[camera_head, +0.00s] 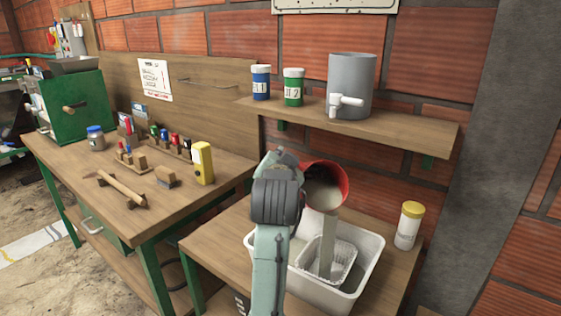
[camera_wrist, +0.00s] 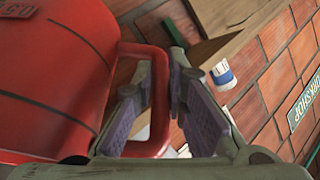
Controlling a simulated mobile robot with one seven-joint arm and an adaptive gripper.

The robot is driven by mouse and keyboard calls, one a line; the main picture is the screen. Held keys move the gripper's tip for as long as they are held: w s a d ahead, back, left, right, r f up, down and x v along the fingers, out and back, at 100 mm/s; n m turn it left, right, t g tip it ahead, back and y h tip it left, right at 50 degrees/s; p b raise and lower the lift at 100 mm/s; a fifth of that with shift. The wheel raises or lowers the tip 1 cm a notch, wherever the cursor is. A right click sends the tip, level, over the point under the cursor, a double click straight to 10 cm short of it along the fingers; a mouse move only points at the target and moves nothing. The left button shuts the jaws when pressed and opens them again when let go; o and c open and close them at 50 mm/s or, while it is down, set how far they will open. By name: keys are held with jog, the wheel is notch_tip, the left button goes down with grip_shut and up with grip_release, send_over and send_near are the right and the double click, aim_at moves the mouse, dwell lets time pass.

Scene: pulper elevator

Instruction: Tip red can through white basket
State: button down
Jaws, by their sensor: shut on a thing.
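The red can (camera_head: 326,182) is tilted over the white tub in the head view, its open mouth facing down and toward the camera. A greyish stream runs from its mouth into the white basket (camera_head: 345,262), which sits inside the larger white tub (camera_head: 371,265). In the wrist view the red can (camera_wrist: 55,75) fills the left side, with its red handle between the fingers. My gripper (camera_wrist: 165,105) is shut on that handle. In the head view my arm hides the gripper's fingers and part of the tub's left side.
A yellow-lidded jar (camera_head: 408,226) stands right of the tub. Above, a shelf (camera_head: 400,125) bears a grey vessel with a tap (camera_head: 351,85), a blue jar (camera_head: 261,83) and a green jar (camera_head: 293,87).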

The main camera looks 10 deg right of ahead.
jog(key=b, duration=0.1)
jog(key=t+b, duration=0.1)
jog(key=shift+s+f+b, duration=0.15)
jog(key=shift+s+b, duration=0.15)
jog(key=t+b, duration=0.1)
jog(key=b, duration=0.2)
jog(key=shift+s+h+b, duration=0.3)
jog(key=shift+s, duration=0.1)
jog(key=s+m+t+h+b, duration=0.4)
jog(key=s+t+b, duration=0.4)
jog(key=b, duration=1.1)
jog(key=shift+s+d+m+h, duration=0.3)
jog(key=shift+s, duration=0.25)
jog(key=shift+r, duration=0.2)
jog(key=shift+d+b, duration=0.15)
jog(key=shift+b, duration=0.15)
dwell(0.8)
